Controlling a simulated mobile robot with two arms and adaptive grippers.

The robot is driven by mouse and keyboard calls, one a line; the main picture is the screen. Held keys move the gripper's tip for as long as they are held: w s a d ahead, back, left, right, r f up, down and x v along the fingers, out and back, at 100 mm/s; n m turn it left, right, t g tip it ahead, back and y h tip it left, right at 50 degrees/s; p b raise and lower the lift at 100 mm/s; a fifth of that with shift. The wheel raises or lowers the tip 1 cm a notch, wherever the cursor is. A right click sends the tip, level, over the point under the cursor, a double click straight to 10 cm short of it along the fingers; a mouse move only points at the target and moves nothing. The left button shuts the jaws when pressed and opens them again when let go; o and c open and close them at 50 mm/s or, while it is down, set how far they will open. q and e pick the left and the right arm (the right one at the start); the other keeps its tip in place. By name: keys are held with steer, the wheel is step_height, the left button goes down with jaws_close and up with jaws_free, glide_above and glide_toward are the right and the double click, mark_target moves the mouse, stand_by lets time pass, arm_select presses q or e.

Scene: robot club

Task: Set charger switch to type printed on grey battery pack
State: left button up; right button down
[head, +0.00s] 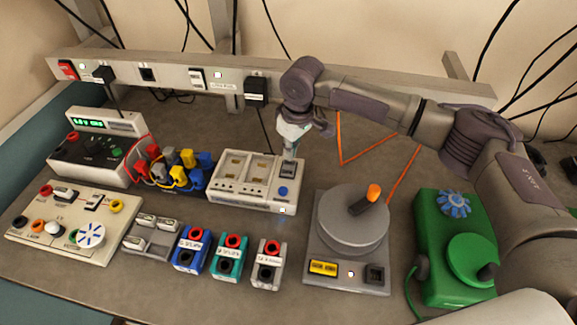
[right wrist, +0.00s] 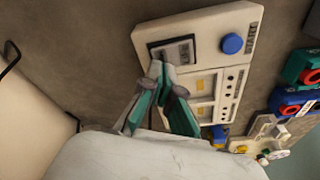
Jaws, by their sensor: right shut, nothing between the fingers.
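The charger (head: 240,192) is a pale box on the bench with two bays, a blue button and a dark-framed switch (head: 288,170) at its right end. My right gripper (head: 290,153) is shut and empty, its tips at the far edge of the switch. In the right wrist view, the teal-sided fingers (right wrist: 158,68) are together over one end of the switch (right wrist: 172,52); whether they touch it I cannot tell. The grey battery pack (head: 268,264), with red and black terminals, stands in front of the charger. Its label is too small to read. My left gripper is not in view.
Blue (head: 191,250) and teal (head: 229,257) packs stand left of the grey one. A turntable device (head: 348,265) and a green machine (head: 440,285) stand to the right. A power rail (head: 180,75) runs behind. Bare bench lies between charger and rail.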

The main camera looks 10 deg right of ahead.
mark_target(290, 163)
steer(key=shift+f, duration=1.05)
stand_by(0.9)
step_height(290, 163, up, 7)
steer(key=p, duration=0.8)
stand_by(0.5)
steer(key=shift+s, duration=0.1)
